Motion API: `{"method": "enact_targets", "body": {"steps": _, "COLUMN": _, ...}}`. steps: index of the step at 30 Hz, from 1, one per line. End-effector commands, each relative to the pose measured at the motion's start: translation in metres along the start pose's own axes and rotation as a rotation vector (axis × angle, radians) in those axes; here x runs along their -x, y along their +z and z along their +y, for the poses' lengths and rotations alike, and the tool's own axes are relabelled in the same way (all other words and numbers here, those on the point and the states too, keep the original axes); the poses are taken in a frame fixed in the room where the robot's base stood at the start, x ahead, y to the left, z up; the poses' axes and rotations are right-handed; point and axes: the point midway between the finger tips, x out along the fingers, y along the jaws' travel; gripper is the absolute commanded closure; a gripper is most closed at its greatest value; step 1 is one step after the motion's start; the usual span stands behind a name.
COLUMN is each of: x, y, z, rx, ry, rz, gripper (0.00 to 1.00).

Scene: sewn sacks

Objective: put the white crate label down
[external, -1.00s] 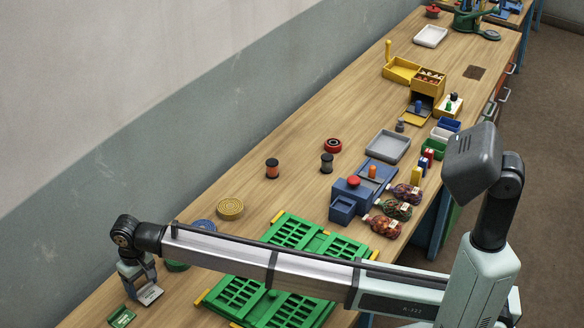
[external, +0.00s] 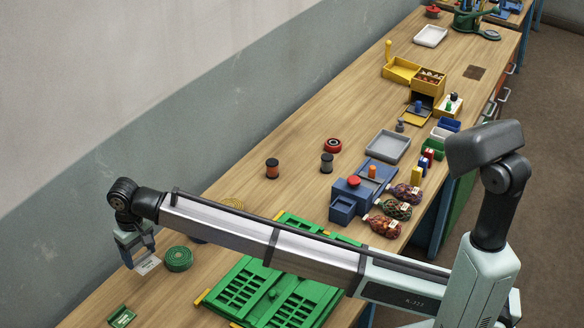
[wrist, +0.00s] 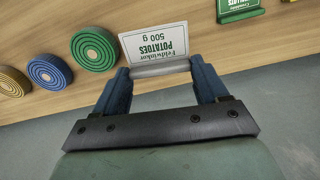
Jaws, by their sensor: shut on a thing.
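The white crate label (external: 148,265) reads "Feldwinkel POTATOES 500 g" and shows upside down in the wrist view (wrist: 155,44). My gripper (external: 138,255) is shut on the grey rod-like edge of the label, which lies between its two blue fingers in the wrist view (wrist: 162,70). The label is near the wall side of the wooden bench (external: 292,120), left of a green coil (external: 178,259). I cannot tell whether it touches the bench top.
A green label stand (external: 121,316) is nearer the front. Green slotted crates (external: 270,290) lie right of the gripper, partly under my arm. Blue (wrist: 49,71) and yellow (wrist: 12,82) coils sit beyond the green coil (wrist: 95,48).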

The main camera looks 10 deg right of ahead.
Motion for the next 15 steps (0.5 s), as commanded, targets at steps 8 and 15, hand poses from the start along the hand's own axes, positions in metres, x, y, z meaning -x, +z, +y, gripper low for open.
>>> {"method": "enact_targets", "body": {"steps": 8, "x": 0.0, "y": -0.044, "z": 0.105, "rx": -0.126, "ry": 0.0, "rz": 0.0, "gripper": 0.55}}
{"method": "enact_targets", "body": {"steps": 15, "x": 0.0, "y": -0.073, "z": 0.203, "rx": -0.238, "ry": 0.0, "rz": 0.0, "gripper": 0.55}}
